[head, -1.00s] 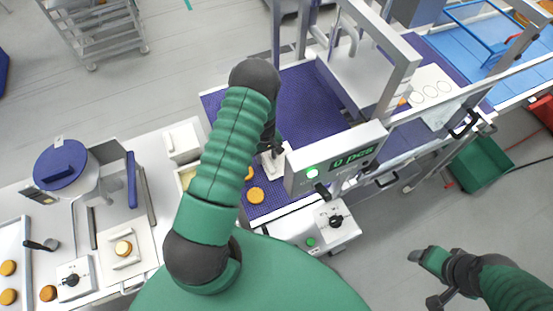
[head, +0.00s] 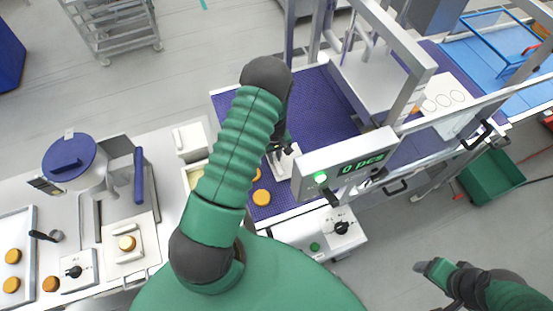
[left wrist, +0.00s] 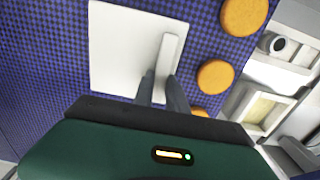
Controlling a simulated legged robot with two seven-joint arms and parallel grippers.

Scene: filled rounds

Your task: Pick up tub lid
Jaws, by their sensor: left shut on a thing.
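The tub lid (left wrist: 125,50) is a white square plate with a raised bar handle, seen over the blue belt in the left wrist view. My left gripper (left wrist: 162,84) is shut on the handle. In the head view the lid (head: 286,165) shows partly, beside the display box, with my left gripper (head: 280,148) above it and my arm covering part of the area. I cannot tell whether the lid touches the belt. An open white tub (left wrist: 264,108) with pale yellow contents stands beside the belt. My right gripper (head: 432,284) is open and empty, over the floor at lower right.
Orange-brown rounds (left wrist: 215,76) lie on the blue belt (head: 318,115) near the lid. A display box (head: 345,163) reading "0 pcs" stands close on the right.

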